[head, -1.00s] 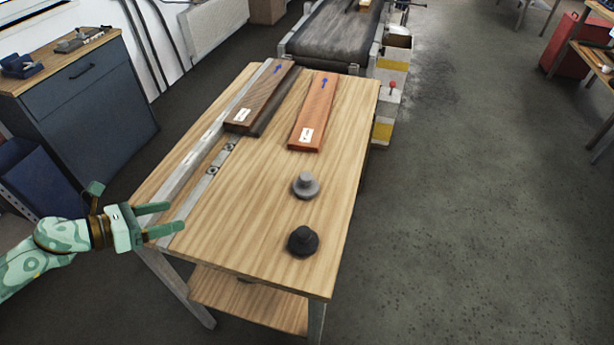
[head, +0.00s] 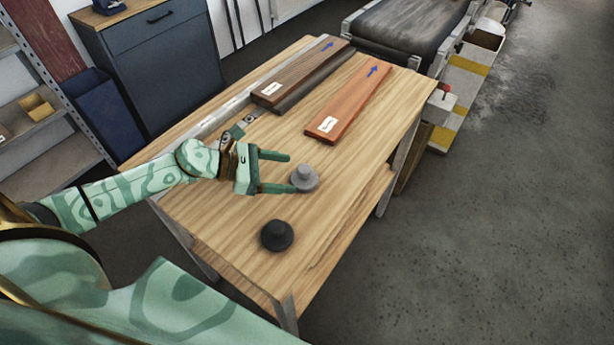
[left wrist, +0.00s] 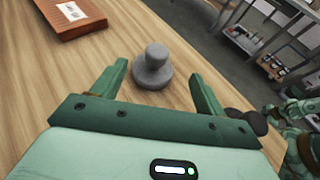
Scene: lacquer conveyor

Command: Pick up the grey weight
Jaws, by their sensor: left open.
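The grey weight (head: 304,178) is a round base with a knob on top, standing upright on the wooden table (head: 345,225). My left gripper (head: 289,173) is open, its fingertips pointing at the grey weight. In the left wrist view the grey weight (left wrist: 153,68) stands just ahead of and roughly between the two open fingers (left wrist: 158,82). A similar black weight (head: 277,236) stands nearer the table's front edge; part of it shows beside the right finger in the left wrist view (left wrist: 247,121). My right gripper is not in the head view.
An orange-brown board (head: 348,103) and a dark brown board (head: 303,74) lie at the back of the table. A metal rail (head: 222,115) runs along its left side. A conveyor (head: 408,27) stands behind. The table's right part is clear.

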